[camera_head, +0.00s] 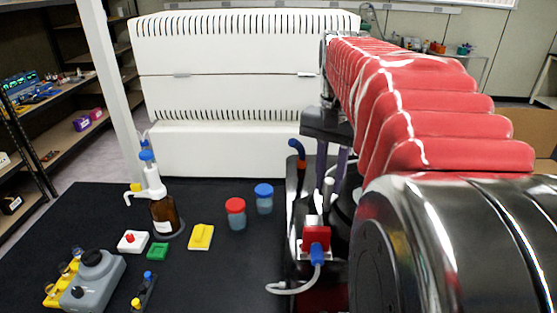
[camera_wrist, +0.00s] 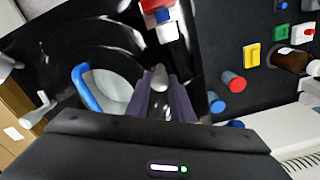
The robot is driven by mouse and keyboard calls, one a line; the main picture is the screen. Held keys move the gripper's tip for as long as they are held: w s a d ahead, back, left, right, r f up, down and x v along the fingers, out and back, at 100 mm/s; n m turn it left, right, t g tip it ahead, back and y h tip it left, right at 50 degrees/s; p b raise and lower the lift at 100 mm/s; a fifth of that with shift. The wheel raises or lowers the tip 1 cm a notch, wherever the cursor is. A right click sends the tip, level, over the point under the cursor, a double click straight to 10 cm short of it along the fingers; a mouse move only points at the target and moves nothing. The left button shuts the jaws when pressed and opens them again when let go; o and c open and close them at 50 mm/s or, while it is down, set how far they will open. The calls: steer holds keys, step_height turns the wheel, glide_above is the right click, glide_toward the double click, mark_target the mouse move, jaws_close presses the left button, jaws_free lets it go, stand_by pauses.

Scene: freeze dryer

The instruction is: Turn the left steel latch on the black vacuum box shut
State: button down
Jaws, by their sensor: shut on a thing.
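The black vacuum box (camera_head: 292,235) stands at the right of the black bench, mostly hidden behind my arm. My gripper (camera_head: 329,180) reaches down over it with its two purple-grey fingers. In the wrist view my gripper (camera_wrist: 159,82) is shut on a pale steel latch (camera_wrist: 158,77), whose rounded end shows between the fingertips. The latch (camera_head: 328,189) also seems to show as a light grey bar just below the fingers in the head view. The black box (camera_wrist: 108,42) shows around it in the wrist view. How far the latch is turned cannot be told.
A red-and-blue fitting (camera_head: 316,240) with a pale hose sits close in front of the latch. A blue-rimmed clear piece (camera_wrist: 100,88) lies left of the fingers. Red-capped (camera_head: 236,213) and blue-capped (camera_head: 264,198) jars and a brown bottle (camera_head: 166,216) stand to the left.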

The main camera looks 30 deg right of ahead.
steer(key=m, duration=0.3)
steer(key=shift+w+a+m, duration=0.1)
steer(key=shift+a+m, duration=0.05)
steer(key=shift+m, duration=1.95)
steer(key=c, duration=1.6)
jaws_free()
steer(key=shift+o, duration=0.2)
step_height(320, 180, up, 14)
steer(key=shift+f, duration=0.15)
